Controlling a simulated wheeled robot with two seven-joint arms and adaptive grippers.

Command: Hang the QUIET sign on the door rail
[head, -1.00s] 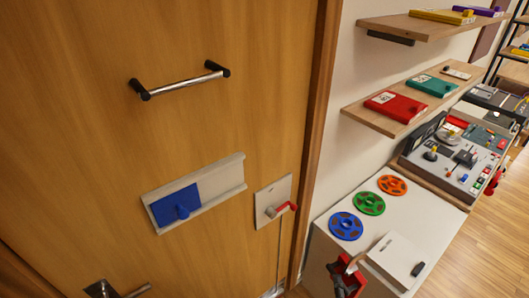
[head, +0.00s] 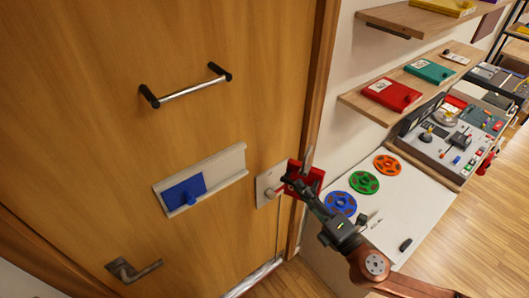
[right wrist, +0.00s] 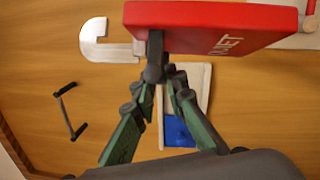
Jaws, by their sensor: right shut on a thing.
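The red QUIET sign (head: 312,175) is in my right gripper (head: 292,183), held up in front of the door's right edge. In the right wrist view the sign (right wrist: 215,22) fills the top, with part of its white lettering readable. A pale hook (right wrist: 95,42) sticks out from it to the left. The right gripper's fingers (right wrist: 155,70) are closed on a dark grip below the sign. The door rail (head: 190,88), a metal bar with black ends, is up and left of the sign, apart from it. The rail also shows at left in the wrist view (right wrist: 66,112). My left gripper is out of view.
A pale holder (head: 222,168) with a blue slider (head: 184,191) is on the door, above a lever handle (head: 133,270). Shelves (head: 370,112) and a white cabinet top with colored reels (head: 364,182) stand to the right.

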